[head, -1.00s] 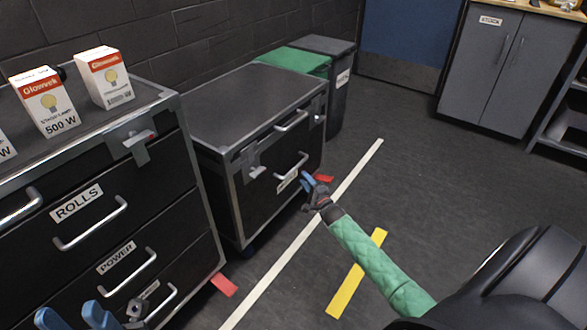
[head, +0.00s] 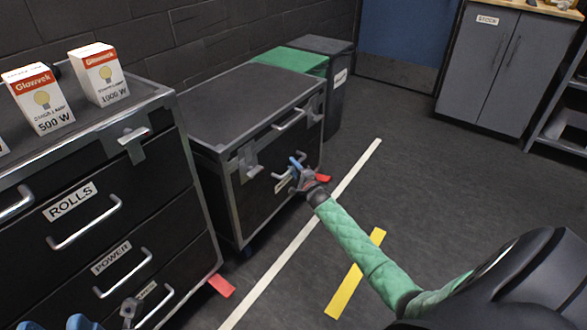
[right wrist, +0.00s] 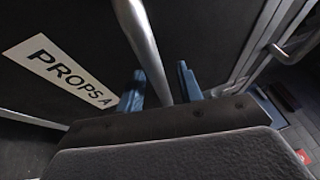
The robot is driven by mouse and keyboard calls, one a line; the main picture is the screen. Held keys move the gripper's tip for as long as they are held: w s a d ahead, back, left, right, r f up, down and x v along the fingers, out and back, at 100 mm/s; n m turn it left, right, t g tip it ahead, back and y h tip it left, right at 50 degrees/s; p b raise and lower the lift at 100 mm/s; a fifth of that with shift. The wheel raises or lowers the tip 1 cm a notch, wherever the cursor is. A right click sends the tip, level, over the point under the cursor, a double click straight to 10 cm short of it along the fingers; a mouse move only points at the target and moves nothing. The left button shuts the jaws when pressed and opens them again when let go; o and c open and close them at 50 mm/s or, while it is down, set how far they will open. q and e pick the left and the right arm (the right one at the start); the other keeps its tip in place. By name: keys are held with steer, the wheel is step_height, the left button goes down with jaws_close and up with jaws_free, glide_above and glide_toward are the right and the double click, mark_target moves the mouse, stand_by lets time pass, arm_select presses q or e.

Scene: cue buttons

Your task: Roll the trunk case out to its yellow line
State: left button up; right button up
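The trunk case (head: 250,105) is black with metal edges and stands against the wall side, behind the white floor line. Its "PROPS A" label shows in the right wrist view (right wrist: 60,68). The yellow line (head: 355,275) lies on the floor in front of it. My right gripper (head: 299,172) is at the case's front handle. In the right wrist view the handle bar (right wrist: 148,45) runs between its two blue fingers (right wrist: 162,88), which stand apart with gaps beside the bar. My left gripper (head: 60,324) is at the bottom left edge, mostly cut off, its blue fingertips apart.
A drawer cabinet (head: 90,235) labelled ROLLS and POWER stands left of the case, with bulb boxes (head: 99,75) on top. Bins with green and grey lids (head: 292,62) stand behind it.

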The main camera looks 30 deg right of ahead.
jaws_close()
steer(key=shift+s, duration=0.15)
